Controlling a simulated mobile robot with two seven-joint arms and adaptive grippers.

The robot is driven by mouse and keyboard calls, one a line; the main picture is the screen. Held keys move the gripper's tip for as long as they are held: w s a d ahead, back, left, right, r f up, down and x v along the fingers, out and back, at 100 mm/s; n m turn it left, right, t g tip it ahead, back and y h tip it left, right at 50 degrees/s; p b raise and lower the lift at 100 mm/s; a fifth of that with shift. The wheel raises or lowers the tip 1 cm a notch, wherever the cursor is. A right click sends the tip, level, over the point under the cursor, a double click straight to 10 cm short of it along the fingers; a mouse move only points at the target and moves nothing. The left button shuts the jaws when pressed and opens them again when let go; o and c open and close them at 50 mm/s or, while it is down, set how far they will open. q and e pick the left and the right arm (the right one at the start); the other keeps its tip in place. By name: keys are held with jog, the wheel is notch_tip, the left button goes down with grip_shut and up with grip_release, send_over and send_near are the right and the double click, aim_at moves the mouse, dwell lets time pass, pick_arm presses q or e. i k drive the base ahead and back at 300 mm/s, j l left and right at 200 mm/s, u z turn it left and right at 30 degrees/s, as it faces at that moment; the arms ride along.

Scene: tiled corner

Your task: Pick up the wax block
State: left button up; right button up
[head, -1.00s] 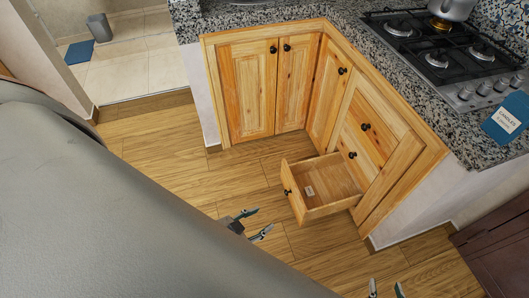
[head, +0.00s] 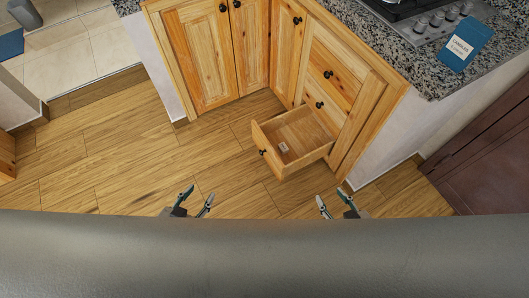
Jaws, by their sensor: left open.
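A small pale block (head: 283,147) with dark marks lies inside the open wooden drawer (head: 320,152), near its front left. It looks like the wax block, but it is too small to be sure. My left gripper (head: 199,193) is open and empty, to the left of and nearer than the drawer. My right gripper (head: 331,195) is open and empty, just on the near side of the drawer. Neither gripper touches the drawer or the block.
The drawer juts out from the corner cabinets (head: 208,62). Above is a granite counter (head: 375,50) with a gas stove (head: 432,22) and a blue candle booklet (head: 466,44). The wooden floor (head: 110,150) at left is clear. A dark brown panel (head: 490,150) stands at right.

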aim_at(283, 148)
jog(key=i+l+u, duration=0.1)
jog(key=i+u, duration=0.3)
jog(key=i+l+u, duration=0.2)
jog(key=u, duration=0.2)
